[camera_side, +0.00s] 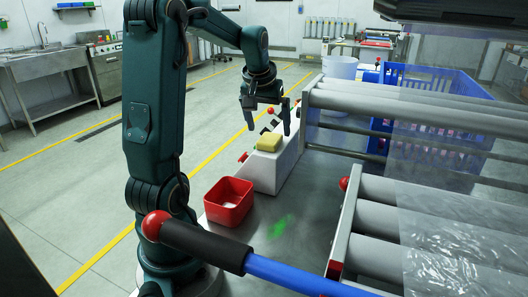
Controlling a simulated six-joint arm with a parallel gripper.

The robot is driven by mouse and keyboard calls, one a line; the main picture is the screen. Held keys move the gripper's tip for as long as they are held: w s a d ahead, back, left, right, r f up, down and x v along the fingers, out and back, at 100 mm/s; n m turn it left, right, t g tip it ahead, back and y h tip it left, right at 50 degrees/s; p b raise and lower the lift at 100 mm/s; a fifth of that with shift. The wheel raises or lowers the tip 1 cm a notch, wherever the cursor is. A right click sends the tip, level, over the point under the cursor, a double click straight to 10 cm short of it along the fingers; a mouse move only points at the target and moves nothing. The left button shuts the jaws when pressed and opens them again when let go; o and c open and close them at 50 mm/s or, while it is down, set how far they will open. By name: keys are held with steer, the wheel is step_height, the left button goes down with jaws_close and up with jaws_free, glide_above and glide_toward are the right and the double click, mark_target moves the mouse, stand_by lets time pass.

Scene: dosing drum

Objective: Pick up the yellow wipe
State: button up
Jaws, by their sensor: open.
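The yellow wipe (269,142) looks like a small, thick yellow block. It rests on top of a white box-like housing (272,170) in the middle of the view. My gripper (268,124) is open and empty. It points down, with its two fingers above the wipe, one towards the left and one towards the right. A gap shows between the fingertips and the wipe; I cannot tell the exact distance in depth.
A red open bin (229,201) stands on the metal table, front left of the housing. Rollers (400,105) with clear film lie to the right. A blue crate (440,85) and a white bucket (340,68) stand behind. A blue bar with black grip (205,246) crosses the foreground.

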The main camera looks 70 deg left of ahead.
mark_target(270, 137)
steer(key=shift+x, duration=1.55)
steer(key=c, duration=1.4)
steer(key=shift+r, duration=0.15)
step_height(270, 137, up, 10)
